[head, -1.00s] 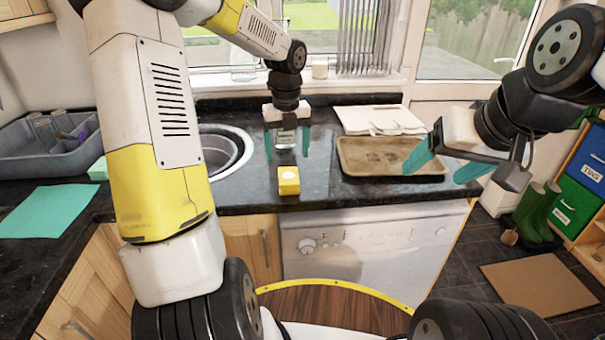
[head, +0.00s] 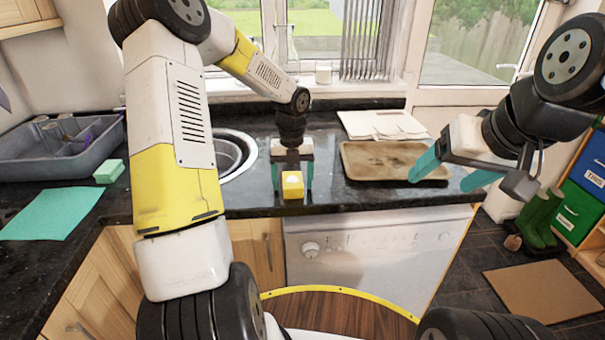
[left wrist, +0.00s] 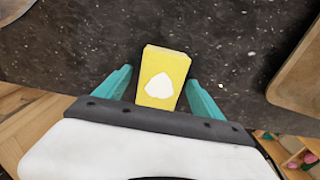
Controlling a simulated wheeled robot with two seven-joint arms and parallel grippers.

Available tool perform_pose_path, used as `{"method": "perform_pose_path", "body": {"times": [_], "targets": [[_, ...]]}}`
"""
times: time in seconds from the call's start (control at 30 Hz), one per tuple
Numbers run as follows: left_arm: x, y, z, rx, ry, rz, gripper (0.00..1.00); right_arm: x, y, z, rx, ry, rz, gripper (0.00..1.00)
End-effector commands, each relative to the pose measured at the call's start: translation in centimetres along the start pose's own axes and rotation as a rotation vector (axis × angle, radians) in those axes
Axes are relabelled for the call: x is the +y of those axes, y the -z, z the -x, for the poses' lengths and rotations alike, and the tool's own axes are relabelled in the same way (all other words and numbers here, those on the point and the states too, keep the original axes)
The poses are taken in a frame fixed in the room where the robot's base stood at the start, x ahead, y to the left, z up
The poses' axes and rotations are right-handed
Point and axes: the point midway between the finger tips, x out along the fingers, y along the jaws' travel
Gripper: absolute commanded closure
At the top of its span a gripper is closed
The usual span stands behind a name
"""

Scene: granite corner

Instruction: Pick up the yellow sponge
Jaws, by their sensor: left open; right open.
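The yellow sponge (head: 292,187) is a small yellow block with a white patch, on the dark worktop near its front edge. It also shows in the left wrist view (left wrist: 163,62), between the two teal fingers. My left gripper (head: 292,178) is open and pointing down, with one finger on each side of the sponge. In the left wrist view a gap shows beside the sponge, and the fingers are not closed on it. My right gripper (head: 448,175) is open and empty, in front of the baking tray to the right.
A baking tray (head: 352,170) lies right of the sponge, with pale boards (head: 375,122) behind it. The sink (head: 236,146) is to the left. A green sponge (head: 108,172), teal cloth (head: 50,213) and grey basin (head: 50,171) are further left.

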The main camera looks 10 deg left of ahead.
Motion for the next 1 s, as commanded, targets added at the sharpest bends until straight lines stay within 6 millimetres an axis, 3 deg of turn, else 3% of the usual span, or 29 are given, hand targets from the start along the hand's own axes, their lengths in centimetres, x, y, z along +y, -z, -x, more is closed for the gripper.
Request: {"method": "perform_pose_path", "body": {"times": [0.07,0.37,0.73,1.0], "targets": [[0.0,0.0,0.0,0.0,0.0,0.0,0.26,0.0,0.0,0.0,0.0,0.0,0.0,0.26],[0.0,0.0,0.0,0.0,0.0,0.0,0.85,0.0,0.0,0.0,0.0,0.0,0.0,0.26],[0.0,-0.1,0.6,-0.002,0.001,0.001,0.87,0.0,0.0,0.0,0.0,0.0,0.0,0.26],[0.0,-0.1,3.6,-0.004,0.0,0.002,0.87,0.0,0.0,0.0,0.0,0.0,0.0,0.26]]}}
